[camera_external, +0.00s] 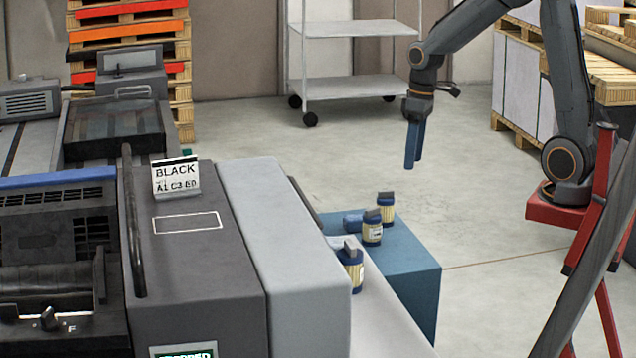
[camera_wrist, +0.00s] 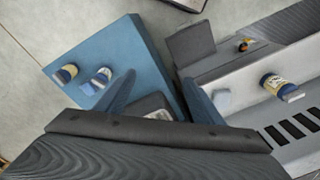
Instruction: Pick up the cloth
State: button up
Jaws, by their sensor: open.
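A pale blue patch that looks like the folded cloth (camera_wrist: 222,98) lies on the light ledge, near the right finger in the wrist view. In the external view a pale blue shape, probably the same cloth (camera_external: 340,242), shows beside a jar at the ledge's far end. My gripper (camera_external: 411,166) hangs in the air with its blue fingers pointing down, beyond the blue block and apart from the cloth. In the wrist view my gripper (camera_wrist: 160,97) has its fingers spread, with nothing held between them.
A jar (camera_external: 352,268) stands on the light ledge (camera_external: 385,325). More jars (camera_external: 372,231) stand on the blue block (camera_external: 425,275). The dark grey machine (camera_external: 195,270) carries a BLACK sign (camera_external: 176,178). A trolley (camera_external: 345,88) and pallets (camera_external: 130,20) stand behind; floor between is clear.

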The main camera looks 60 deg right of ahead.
jog(key=w+d+n+t+y+b, duration=0.1)
jog(key=w+d+n, duration=0.1)
jog(key=w+d, duration=0.4)
jog(key=w+d+n+y+b, duration=0.15)
jog(key=w+d, duration=0.25)
jog(key=w, duration=0.5)
jog(key=n+t+b, duration=0.2)
jog(key=n+t, duration=0.1)
jog(key=n, duration=0.1)
send_over(353, 214)
jog(key=s+d, duration=0.2)
jog(key=s, duration=0.1)
notch_tip(353, 214, down, 2)
jog(key=shift+m+y, duration=0.25)
jog(key=shift+w+a+f+p, duration=0.15)
jog(key=shift+w+a+f, duration=0.3)
jog(key=shift+f, duration=4.6)
jog(key=shift+w+a+f+p, duration=0.15)
jog(key=shift+w+a+f, duration=0.3)
jog(key=shift+f, duration=4.6)
jog(key=shift+w+a+f+p, duration=0.2)
jog(key=shift+w+f, duration=0.4)
jog(key=shift+f, duration=4.45)
jog(key=c, duration=1.1)
